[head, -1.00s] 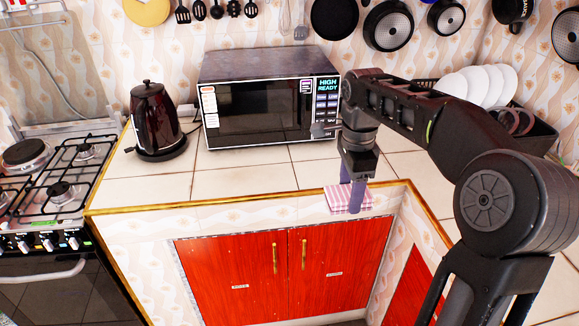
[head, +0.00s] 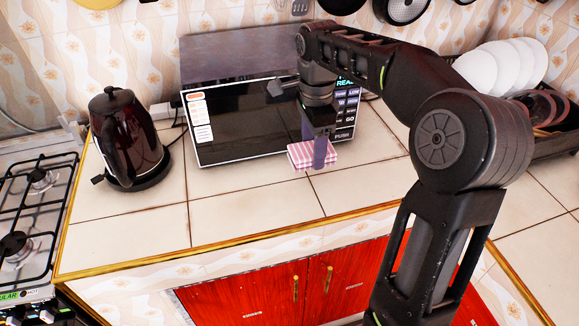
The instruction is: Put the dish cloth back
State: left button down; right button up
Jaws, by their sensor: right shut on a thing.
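The dish cloth (head: 299,155) is a folded pink and white striped pad. It shows in the head view just in front of the right part of the microwave (head: 243,118), above the tiled counter (head: 262,192). My right gripper (head: 318,158) points down and is shut on the cloth, with one finger showing in front of it. Whether the cloth touches the counter cannot be told. My left gripper is not in view.
A dark kettle (head: 126,140) stands left of the microwave. A gas stove (head: 35,205) is at the far left. A rack with white plates (head: 505,65) is at the right. Red cabinet doors (head: 300,285) are below. The counter front is clear.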

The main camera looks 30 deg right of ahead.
jog(key=shift+w+r, duration=0.1)
jog(key=shift+w, duration=0.25)
jog(key=shift+s, duration=0.15)
send_over(310, 187)
jog(key=shift+f, duration=3.1)
jog(key=shift+a+f, duration=0.1)
jog(key=shift+f, duration=1.75)
jog(key=shift+f, duration=0.1)
jog(key=o, duration=1.2)
